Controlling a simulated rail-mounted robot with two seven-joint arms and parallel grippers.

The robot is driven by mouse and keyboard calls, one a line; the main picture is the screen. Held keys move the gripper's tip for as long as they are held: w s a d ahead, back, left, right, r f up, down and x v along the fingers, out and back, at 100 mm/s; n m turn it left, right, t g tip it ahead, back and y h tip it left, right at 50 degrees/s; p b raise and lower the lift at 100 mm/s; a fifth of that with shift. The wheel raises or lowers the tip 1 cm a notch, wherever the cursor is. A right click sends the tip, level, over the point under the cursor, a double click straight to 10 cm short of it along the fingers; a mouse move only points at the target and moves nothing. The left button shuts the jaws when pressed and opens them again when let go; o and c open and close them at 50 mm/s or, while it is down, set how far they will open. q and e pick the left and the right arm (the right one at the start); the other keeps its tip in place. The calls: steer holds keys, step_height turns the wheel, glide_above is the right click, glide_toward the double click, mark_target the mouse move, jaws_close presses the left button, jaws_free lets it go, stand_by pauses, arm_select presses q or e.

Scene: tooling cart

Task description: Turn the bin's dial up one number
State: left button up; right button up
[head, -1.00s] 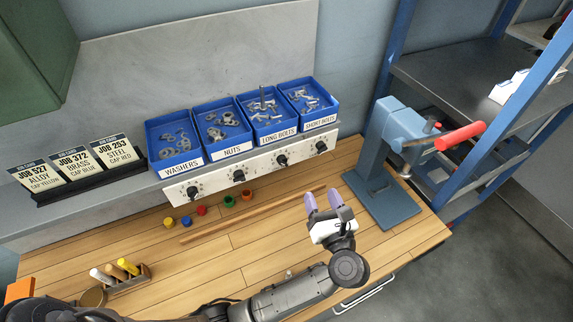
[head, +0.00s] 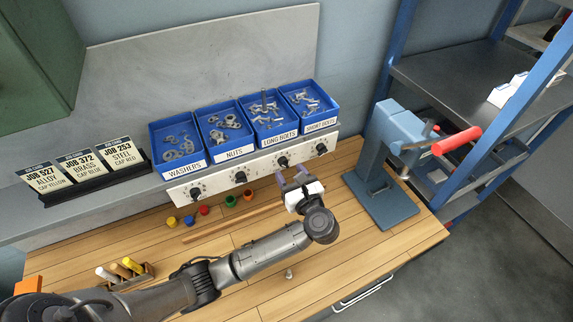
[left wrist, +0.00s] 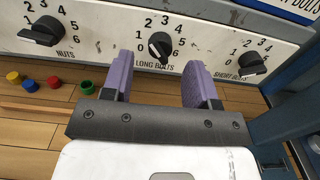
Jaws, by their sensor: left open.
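A white dial panel (head: 262,165) runs below a row of blue bins, with a black dial under each bin. The long bolts dial (head: 282,161) also shows in the left wrist view (left wrist: 160,46), numbers around it; its exact setting is hard to read. The nuts dial (left wrist: 45,30) is on its left and the short bolts dial (left wrist: 252,63) on its right. My left gripper (head: 291,175) is open and empty, its purple fingers (left wrist: 162,80) pointing at the panel, one each side of the long bolts dial in the wrist view, apparently short of it. My right gripper is not in view.
Several coloured caps (head: 204,210) and a wooden strip (head: 225,224) lie on the bench in front of the panel. A blue press (head: 390,150) with a red handle stands to the right. Job cards (head: 85,170) stand at left.

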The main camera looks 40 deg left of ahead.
mark_target(284, 163)
arm_select(q)
steer(key=shift+x, duration=1.5)
steer(key=c, duration=0.9)
